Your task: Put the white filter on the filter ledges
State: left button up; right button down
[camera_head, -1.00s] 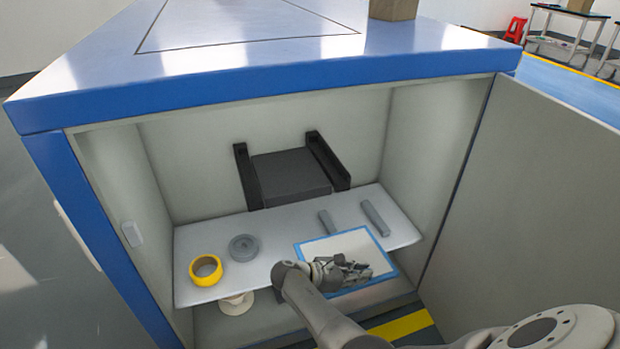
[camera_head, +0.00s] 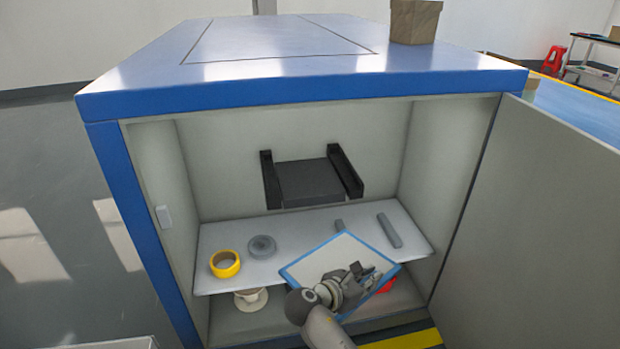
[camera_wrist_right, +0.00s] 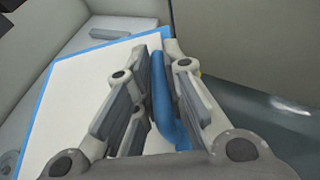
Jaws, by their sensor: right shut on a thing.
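The white filter (camera_head: 335,252) is a flat white panel with a blue frame, held tilted in front of the cabinet shelf. My right gripper (camera_head: 358,278) is at its near right side. Two black ledges, the left one (camera_head: 270,180) and the right one (camera_head: 346,172), stick out from the cabinet's back wall above the shelf. A dark block (camera_head: 303,183) sits between them. The filter is apart from the ledges. My left gripper is out of view.
On the shelf (camera_head: 215,245) are a yellow tape roll (camera_head: 225,264), a grey round part (camera_head: 262,247) and grey bars (camera_head: 389,231). A white spool (camera_head: 250,299) and a red object (camera_head: 388,285) are below. The open door (camera_head: 540,210) bounds the right side.

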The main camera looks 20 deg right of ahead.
jog(key=w+a+r+n+t+y, duration=0.1)
jog(key=a+r+n+t+y, duration=0.4)
jog(key=a+r, duration=0.4)
jog(key=a+r+n+t+y, duration=0.5)
jog(key=a+r+n+y, duration=0.3)
jog(key=r, duration=1.1)
jog(key=a+n, duration=0.2)
jog(key=shift+w+a+r+n, duration=0.2)
jog(key=shift+w+r+n, duration=0.1)
jog(key=shift+w+r, duration=0.05)
jog(key=shift+d+f, duration=0.1)
jog(key=shift+d, duration=0.05)
